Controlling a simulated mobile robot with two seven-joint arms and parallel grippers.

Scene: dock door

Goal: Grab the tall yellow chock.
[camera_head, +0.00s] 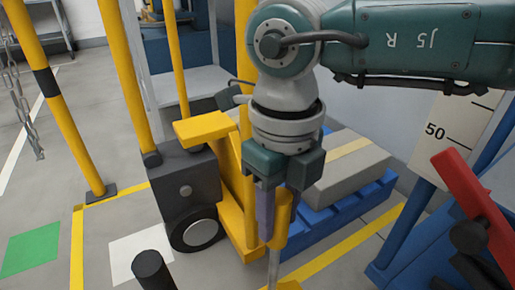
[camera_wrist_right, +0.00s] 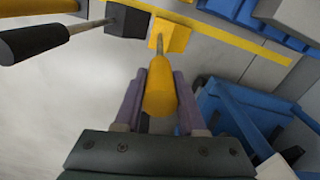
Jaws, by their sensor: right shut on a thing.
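The tall yellow chock shows in the right wrist view as a yellow grip (camera_wrist_right: 160,88) on a thin rod above a yellow block (camera_wrist_right: 172,37). In the head view its yellow grip (camera_head: 283,217) is partly behind my right gripper (camera_head: 276,222). My right gripper, with purple fingers (camera_wrist_right: 160,97) in the wrist view, points down and is shut on the yellow grip, one finger on each side. The block is low, by the floor; I cannot tell whether it touches it. My left gripper is not in view.
A black-handled chock (camera_head: 152,270) stands to the left; its black block (camera_wrist_right: 128,20) is beside the yellow one. A yellow and grey pallet truck (camera_head: 185,185) and a blue pallet (camera_head: 325,217) with a box (camera_head: 345,178) are behind. A blue frame (camera_head: 408,225) with a red lever (camera_head: 470,195) is right.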

